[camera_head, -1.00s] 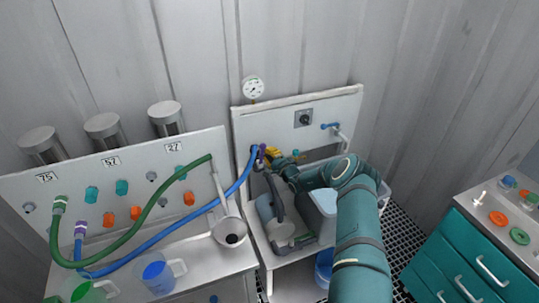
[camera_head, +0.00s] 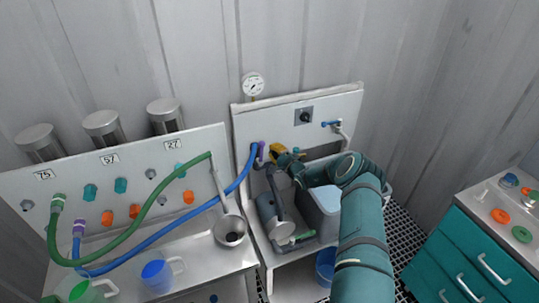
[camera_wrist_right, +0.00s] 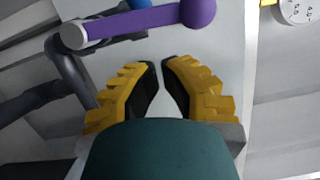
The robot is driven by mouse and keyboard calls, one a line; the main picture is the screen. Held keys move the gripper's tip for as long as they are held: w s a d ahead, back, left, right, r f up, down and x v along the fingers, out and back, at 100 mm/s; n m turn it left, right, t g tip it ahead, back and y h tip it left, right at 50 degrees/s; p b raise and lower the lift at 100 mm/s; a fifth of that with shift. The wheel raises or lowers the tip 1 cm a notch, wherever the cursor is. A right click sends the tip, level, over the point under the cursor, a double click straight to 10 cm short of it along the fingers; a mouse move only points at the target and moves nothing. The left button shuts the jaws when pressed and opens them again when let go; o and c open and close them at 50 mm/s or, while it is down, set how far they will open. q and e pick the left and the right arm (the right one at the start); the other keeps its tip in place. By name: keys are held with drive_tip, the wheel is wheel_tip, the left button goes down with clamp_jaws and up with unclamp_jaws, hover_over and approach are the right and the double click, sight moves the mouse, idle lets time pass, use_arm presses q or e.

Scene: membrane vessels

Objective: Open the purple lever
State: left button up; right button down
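The purple lever (camera_head: 261,152) is on the left part of the right-hand panel, beside the end of the blue hose. In the right wrist view the purple lever (camera_wrist_right: 150,23) is a bar with a round knob at its right end, lying across the top of the picture. My right gripper (camera_head: 277,153) is just right of the lever, with yellow fingers. In the wrist view my right gripper (camera_wrist_right: 161,66) has its fingertips a little apart with nothing between them, below the lever and not around it. My left gripper is not in view.
A pressure gauge (camera_head: 253,84) stands above the panel. A blue hose (camera_head: 175,241) and a green hose (camera_head: 130,228) run across the left bench. Teal drawers (camera_head: 462,262) stand at the right.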

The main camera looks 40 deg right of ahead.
drive_tip(key=shift+s+d+f+b, duration=0.15)
drive_tip(key=shift+d+f+b, duration=0.1)
drive_tip(key=shift+d, duration=0.2)
drive_tip(key=shift+s+d+f+b, duration=0.1)
drive_tip(key=shift+d+b, duration=0.15)
drive_tip(key=shift+d, duration=0.15)
drive_tip(key=c, duration=1.7)
unclamp_jaws()
drive_tip(key=s+p, duration=0.1)
drive_tip(key=s, duration=0.8)
drive_tip(key=shift+s+a, duration=0.2)
drive_tip(key=shift+a, duration=0.05)
drive_tip(key=shift+s, duration=0.2)
clamp_jaws()
use_arm(q)
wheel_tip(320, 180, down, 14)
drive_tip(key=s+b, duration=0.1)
drive_tip(key=b, duration=1.2)
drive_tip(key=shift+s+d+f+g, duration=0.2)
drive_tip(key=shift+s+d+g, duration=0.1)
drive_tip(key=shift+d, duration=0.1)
use_arm(e)
drive_tip(key=w+a, duration=0.3)
drive_tip(key=w, duration=0.7)
drive_tip(key=shift+w, duration=0.35)
drive_tip(key=shift+r, duration=0.1)
